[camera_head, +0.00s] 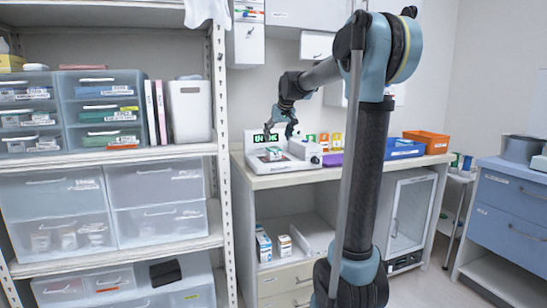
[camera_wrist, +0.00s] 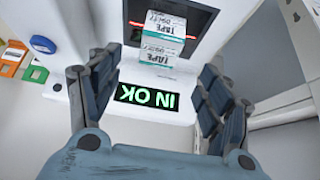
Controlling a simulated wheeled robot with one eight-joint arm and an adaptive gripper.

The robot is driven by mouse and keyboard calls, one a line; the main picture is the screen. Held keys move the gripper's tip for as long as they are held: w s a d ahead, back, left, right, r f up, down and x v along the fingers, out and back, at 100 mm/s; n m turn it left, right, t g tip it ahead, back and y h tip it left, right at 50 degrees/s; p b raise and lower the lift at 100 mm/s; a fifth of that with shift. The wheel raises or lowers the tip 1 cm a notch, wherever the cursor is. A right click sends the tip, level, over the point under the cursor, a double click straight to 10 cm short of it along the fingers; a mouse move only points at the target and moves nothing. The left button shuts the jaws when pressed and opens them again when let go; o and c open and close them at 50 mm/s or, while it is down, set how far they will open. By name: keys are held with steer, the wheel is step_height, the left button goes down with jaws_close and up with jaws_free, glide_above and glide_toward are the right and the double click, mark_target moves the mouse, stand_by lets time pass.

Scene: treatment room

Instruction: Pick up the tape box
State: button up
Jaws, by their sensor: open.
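The tape box (camera_wrist: 157,38) is a small white and teal carton marked TAPE. It sits on the dark plate of a white device (camera_wrist: 140,130) whose green display reads IN OK, upside down in the wrist view. In the head view the box (camera_head: 274,153) is small on the white device (camera_head: 299,160) on the counter. My gripper (camera_wrist: 158,68) is open, its fingers spread to either side in the wrist view with the box beyond them. In the head view my gripper (camera_head: 281,131) is above the device, close to the box. I see no contact with the box.
The counter (camera_head: 345,171) also holds a blue bin (camera_head: 402,149), an orange bin (camera_head: 426,141) and a purple item (camera_head: 332,160). Colored tags (camera_wrist: 27,60) show at the left in the wrist view. A shelf rack (camera_head: 110,158) with drawers stands left of the counter.

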mark_target(274, 148)
steer(key=x, duration=0.9)
steer(key=shift+w+f, duration=0.3)
steer(key=shift+c, duration=0.6)
steer(key=c, duration=1.2)
steer(key=shift+o, duration=0.2)
steer(key=shift+r, duration=0.1)
